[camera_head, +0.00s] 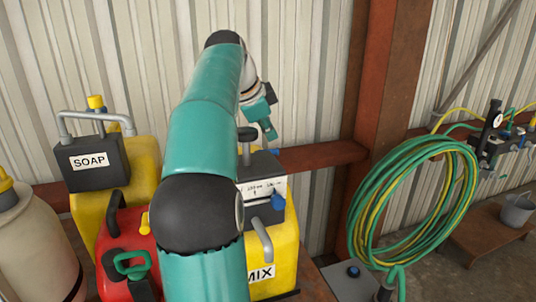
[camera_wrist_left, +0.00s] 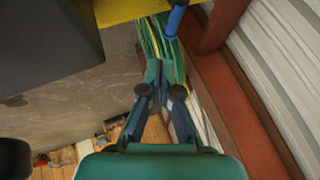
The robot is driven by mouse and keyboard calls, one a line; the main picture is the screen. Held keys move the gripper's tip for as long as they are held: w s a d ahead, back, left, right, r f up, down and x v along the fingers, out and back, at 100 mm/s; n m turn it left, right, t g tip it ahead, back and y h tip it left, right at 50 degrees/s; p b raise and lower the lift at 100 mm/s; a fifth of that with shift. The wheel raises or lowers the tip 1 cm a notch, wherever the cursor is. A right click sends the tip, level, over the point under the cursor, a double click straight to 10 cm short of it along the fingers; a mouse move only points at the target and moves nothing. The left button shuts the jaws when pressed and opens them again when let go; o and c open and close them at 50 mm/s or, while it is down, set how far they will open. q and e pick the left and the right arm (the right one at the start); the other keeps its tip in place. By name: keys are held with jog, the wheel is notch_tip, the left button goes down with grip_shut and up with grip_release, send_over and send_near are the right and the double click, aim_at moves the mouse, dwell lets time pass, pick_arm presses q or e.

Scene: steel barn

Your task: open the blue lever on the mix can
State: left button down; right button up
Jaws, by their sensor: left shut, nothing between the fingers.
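The mix can (camera_head: 285,248) is yellow and stands in the middle of the head view, partly hidden behind my left arm. A grey unit with a white label panel sits on its top. The blue lever (camera_head: 278,201) is on the right front of that unit. In the left wrist view the blue lever (camera_wrist_left: 175,19) shows at the top, beyond the fingertips, against a yellow edge of the can (camera_wrist_left: 125,9). My left gripper (camera_head: 269,131) is shut and empty, above and behind the lever, apart from it. It also shows in the left wrist view (camera_wrist_left: 158,72). My right gripper is out of view.
A yellow soap can (camera_head: 145,165), a red can (camera_head: 125,240) and a beige tank (camera_head: 38,250) stand left. A coiled green and yellow hose (camera_head: 365,235) hangs at right by a rusty post (camera_head: 385,90). A ribbed metal wall is behind.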

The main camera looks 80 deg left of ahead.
aim_at(274, 151)
pick_arm(q)
jog(key=s+d+r, duration=0.2)
jog(key=s, duration=0.1)
jog(key=x, duration=0.9)
jog(key=shift+a+f+b, duration=0.25)
jog(key=shift+a+b, duration=0.15)
jog(key=shift+a, duration=0.15)
jog(key=shift+a, duration=0.1)
jog(key=shift+w+a+r+p, duration=0.1)
jog(key=shift+w+a+p, duration=0.15)
jog(key=shift+a+p, duration=0.3)
jog(key=shift+s, duration=0.1)
